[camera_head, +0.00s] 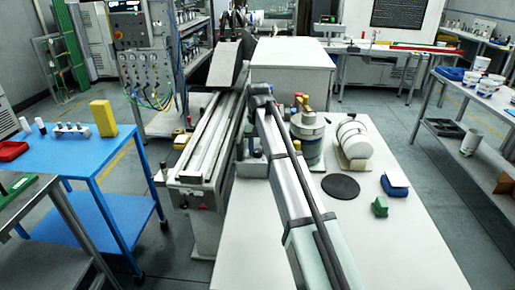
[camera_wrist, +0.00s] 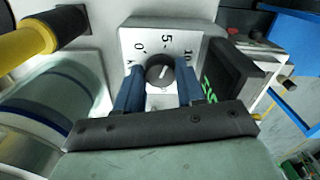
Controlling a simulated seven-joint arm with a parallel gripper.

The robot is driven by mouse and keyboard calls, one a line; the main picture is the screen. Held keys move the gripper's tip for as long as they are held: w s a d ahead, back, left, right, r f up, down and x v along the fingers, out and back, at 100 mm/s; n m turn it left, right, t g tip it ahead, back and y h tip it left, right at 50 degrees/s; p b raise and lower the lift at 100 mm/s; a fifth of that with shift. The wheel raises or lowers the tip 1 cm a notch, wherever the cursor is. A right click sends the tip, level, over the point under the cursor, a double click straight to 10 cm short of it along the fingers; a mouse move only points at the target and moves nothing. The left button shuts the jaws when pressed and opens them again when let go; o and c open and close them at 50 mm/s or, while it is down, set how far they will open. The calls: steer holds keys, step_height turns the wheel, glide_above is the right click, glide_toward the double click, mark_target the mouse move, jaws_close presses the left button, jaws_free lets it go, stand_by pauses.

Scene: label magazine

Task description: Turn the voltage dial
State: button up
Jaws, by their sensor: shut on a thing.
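The voltage dial (camera_wrist: 159,66) is a round dark knob with a pale pointer line, on a white plate (camera_wrist: 190,36) marked 0, 5 and 10. The line points up and slightly right, near the 5 side of the scale. My gripper (camera_wrist: 160,79) has its two blue fingers on either side of the knob and is shut on it. In the head view my arm crosses the white bench, and the dial and fingertips cannot be made out there.
A black display box (camera_wrist: 228,72) with green digits stands close right of the dial. A yellow-and-black cylinder (camera_wrist: 45,33) is at the upper left. In the head view, a canister (camera_head: 308,137) and white rolls (camera_head: 353,139) stand right of my arm. The front of the bench (camera_head: 400,240) is clear.

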mark_target(258, 150)
steer(key=n, duration=1.3)
steer(key=shift+w+d, duration=0.1)
steer(key=shift+w, duration=0.05)
stand_by(0.6)
steer(key=o, duration=1)
steer(key=shift+r, duration=0.1)
step_height(258, 150, up, 14)
steer(key=shift+f, duration=0.2)
